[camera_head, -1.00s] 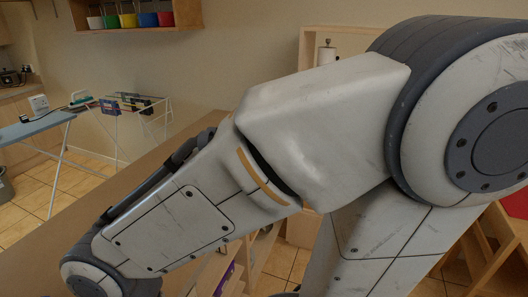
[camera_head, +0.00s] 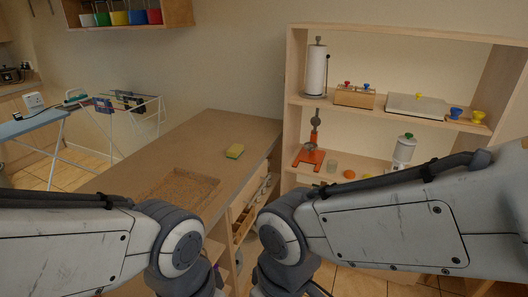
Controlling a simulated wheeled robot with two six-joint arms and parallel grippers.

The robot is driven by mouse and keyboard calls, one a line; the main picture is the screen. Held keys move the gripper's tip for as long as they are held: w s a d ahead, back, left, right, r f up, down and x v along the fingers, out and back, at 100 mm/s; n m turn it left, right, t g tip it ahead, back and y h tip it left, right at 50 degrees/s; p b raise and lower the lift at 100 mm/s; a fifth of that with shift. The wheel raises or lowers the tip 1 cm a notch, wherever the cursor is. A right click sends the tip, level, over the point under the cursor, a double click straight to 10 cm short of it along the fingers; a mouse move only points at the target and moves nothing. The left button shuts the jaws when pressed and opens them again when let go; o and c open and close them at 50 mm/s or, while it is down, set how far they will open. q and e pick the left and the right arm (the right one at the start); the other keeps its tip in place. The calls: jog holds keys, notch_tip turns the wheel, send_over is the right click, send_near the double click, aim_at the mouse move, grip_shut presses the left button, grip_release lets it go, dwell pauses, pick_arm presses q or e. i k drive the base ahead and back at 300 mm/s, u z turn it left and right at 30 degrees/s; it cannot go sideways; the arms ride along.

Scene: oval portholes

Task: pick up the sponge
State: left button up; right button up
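Neither gripper shows in the head view; both lie below the frame or behind my arm links.
A wooden shelf unit (camera_head: 292,75) at right holds a paper towel roll (camera_head: 316,70), an orange stand (camera_head: 309,157) and jars. A shallow recessed tray (camera_head: 214,183) is in the counter, partly hidden by my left arm. An ironing board (camera_head: 40,123) stands at left.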

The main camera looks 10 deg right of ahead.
aim_at(233, 153)
jog(key=z, duration=0.55)
jog(key=k, duration=0.7)
jog(key=z, duration=0.85)
jog(key=k, duration=0.5)
jog(key=z, duration=0.3)
jog(key=i, duration=1.8)
jog(key=u, duration=0.85)
jog(key=i, duration=1.35)
jog(key=u, duration=1.85)
jog(key=i, duration=0.9)
jog(key=u, duration=0.85)
